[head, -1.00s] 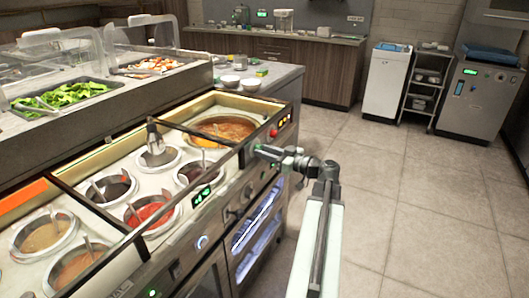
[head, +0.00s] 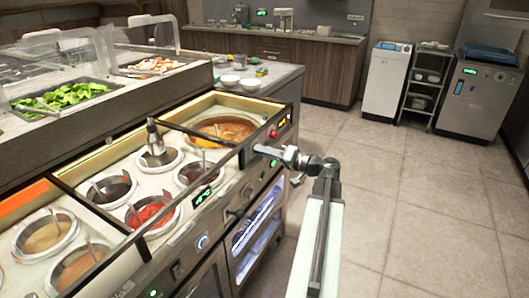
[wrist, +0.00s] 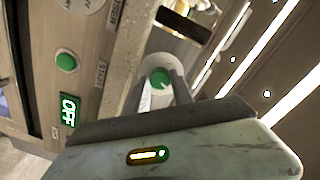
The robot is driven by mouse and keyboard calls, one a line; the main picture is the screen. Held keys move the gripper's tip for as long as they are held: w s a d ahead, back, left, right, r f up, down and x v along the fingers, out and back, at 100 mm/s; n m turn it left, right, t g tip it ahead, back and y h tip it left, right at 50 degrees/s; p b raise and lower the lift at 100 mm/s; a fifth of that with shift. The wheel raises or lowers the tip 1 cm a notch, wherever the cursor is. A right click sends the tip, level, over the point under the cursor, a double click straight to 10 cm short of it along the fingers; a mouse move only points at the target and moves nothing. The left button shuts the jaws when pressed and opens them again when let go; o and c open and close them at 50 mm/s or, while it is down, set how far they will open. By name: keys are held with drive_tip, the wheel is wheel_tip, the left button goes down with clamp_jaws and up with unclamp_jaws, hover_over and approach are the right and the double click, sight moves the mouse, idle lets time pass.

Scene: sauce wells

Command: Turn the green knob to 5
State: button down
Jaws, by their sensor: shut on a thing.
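The green knob (wrist: 159,78) is a small round green cap in the middle of the wrist view, on the counter's front panel. My gripper (wrist: 160,88) has its two grey fingers on either side of it, shut on it. The fingers partly hide the knob's base, and I cannot read a number or dial marks around it. In the head view, my gripper (head: 262,150) reaches the front of the sauce counter from the right. A small green spot (head: 273,163) shows just below it there.
A green button (wrist: 67,62) and a green display reading OFF (wrist: 69,108) are left in the wrist view. Sauce wells, including a red one (head: 152,213), sit behind the panel. A red button (head: 274,133) is above my gripper. The floor (head: 420,200) at right is clear.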

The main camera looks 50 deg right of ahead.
drive_tip(key=m, duration=1.1)
drive_tip(key=shift+m+y, duration=0.3)
idle(0.3)
drive_tip(key=c, duration=1.1)
unclamp_jaws()
drive_tip(key=v, duration=0.7)
drive_tip(key=shift+s, duration=0.35)
